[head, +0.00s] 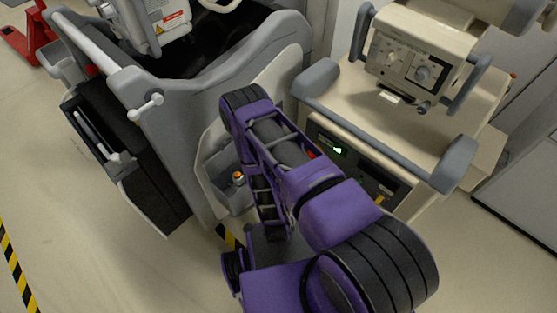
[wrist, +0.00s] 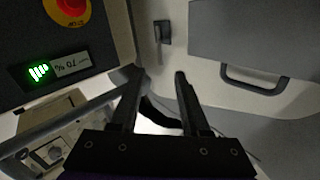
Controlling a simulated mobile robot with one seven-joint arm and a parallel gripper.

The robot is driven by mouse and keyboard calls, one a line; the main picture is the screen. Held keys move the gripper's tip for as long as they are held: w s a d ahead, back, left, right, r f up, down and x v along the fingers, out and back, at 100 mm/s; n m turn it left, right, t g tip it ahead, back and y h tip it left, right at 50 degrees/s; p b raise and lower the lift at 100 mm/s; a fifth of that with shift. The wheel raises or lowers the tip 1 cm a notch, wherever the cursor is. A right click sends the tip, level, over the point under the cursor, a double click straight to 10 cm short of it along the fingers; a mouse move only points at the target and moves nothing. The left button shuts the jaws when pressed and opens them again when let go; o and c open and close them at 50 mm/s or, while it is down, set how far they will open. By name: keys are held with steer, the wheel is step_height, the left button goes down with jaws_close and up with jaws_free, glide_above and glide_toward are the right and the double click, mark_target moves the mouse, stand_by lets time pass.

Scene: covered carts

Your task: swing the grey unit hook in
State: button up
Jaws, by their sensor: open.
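A small dark grey hook (wrist: 163,33) is fixed to a pale panel at the top middle of the wrist view, with a short arm hanging from its mount. I take it for the unit's hook. My gripper (wrist: 155,77) is open, its two dark fingers apart and pointing towards the panel below the hook. The fingers appear apart from the hook, and I see nothing gripped. A dark curved shape (wrist: 158,112) shows between the fingers; I cannot tell what it is. In the head view the grey unit (head: 180,95) stands left of my purple arm, which hides my gripper and the hook.
A cream unit (head: 440,120) with grey rails stands close on the right. The wrist view shows a red button (wrist: 72,8), a green-lit display (wrist: 39,72) and a drawer handle (wrist: 255,80). Open floor (head: 90,240) lies at the lower left.

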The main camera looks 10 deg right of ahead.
steer(key=shift+s+a, duration=0.1)
steer(key=shift+s, duration=0.25)
steer(key=shift+w, duration=0.1)
steer(key=c, duration=0.3)
steer(key=shift+w+d+f+m+g+y+b, duration=0.4)
steer(key=shift+w+d+f+m, duration=0.4)
steer(key=shift+m, duration=0.2)
jaws_close()
steer(key=w+d+r+m+y+b, duration=0.2)
steer(key=w+d+m+y+b, duration=0.15)
steer(key=d+m+y, duration=0.45)
steer(key=x, duration=0.9)
steer(key=shift+a+b, duration=0.15)
steer(key=shift+b, duration=0.25)
